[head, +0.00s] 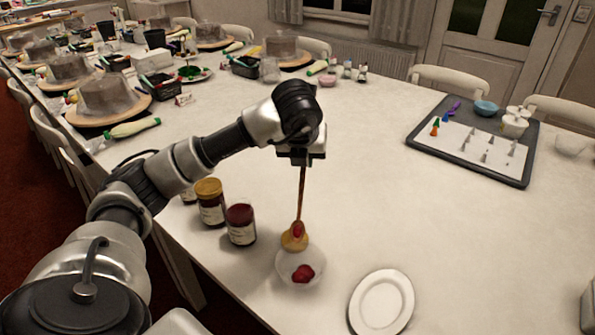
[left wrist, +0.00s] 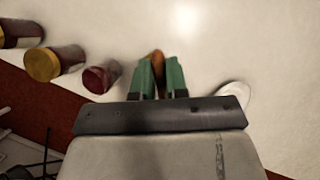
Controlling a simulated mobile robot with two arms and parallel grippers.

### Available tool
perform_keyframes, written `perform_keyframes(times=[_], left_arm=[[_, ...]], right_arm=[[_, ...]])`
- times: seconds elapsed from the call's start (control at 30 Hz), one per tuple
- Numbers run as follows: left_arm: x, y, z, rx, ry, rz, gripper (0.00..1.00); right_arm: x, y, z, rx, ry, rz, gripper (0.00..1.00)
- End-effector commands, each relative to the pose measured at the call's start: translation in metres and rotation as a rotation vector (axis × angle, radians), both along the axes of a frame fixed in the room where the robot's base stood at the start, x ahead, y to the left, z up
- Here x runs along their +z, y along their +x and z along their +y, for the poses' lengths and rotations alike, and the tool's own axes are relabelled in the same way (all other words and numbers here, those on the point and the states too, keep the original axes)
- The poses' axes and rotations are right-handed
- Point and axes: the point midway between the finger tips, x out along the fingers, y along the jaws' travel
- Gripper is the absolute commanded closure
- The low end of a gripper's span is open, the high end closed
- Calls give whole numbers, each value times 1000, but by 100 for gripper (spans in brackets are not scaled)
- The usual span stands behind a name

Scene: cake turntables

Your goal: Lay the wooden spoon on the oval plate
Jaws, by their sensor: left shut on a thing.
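The wooden spoon (head: 300,195) hangs upright, bowl end down, below my left gripper (head: 302,157), which is shut on its handle. The spoon's bowl end, with something red on it, is at the far rim of a small clear bowl (head: 288,275); I cannot tell whether it touches. In the left wrist view the spoon (left wrist: 158,60) shows between the green fingers of my left gripper (left wrist: 161,72). The white oval plate (head: 381,303) lies empty near the table's front edge, right of the clear bowl. It partly shows in the left wrist view (left wrist: 236,92). My right gripper is not in view.
A dark-edged tray (head: 520,183) with piping nozzles lies at the right. Covered cake turntables (head: 105,97) line the far left. The table's middle is clear.

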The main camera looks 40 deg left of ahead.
Motion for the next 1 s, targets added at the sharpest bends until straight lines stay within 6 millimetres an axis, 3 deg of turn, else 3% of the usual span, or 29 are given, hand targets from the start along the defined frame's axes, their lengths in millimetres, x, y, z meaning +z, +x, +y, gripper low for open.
perform_keyframes(times=[0.47,0.77,1.0], left_arm=[[-73,-34,-115,-1272,24,174,100],[-109,-79,-183,-2124,188,273,100],[-131,-126,-233,-2791,425,292,100]], right_arm=[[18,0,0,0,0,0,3],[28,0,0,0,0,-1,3],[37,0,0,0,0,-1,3]])
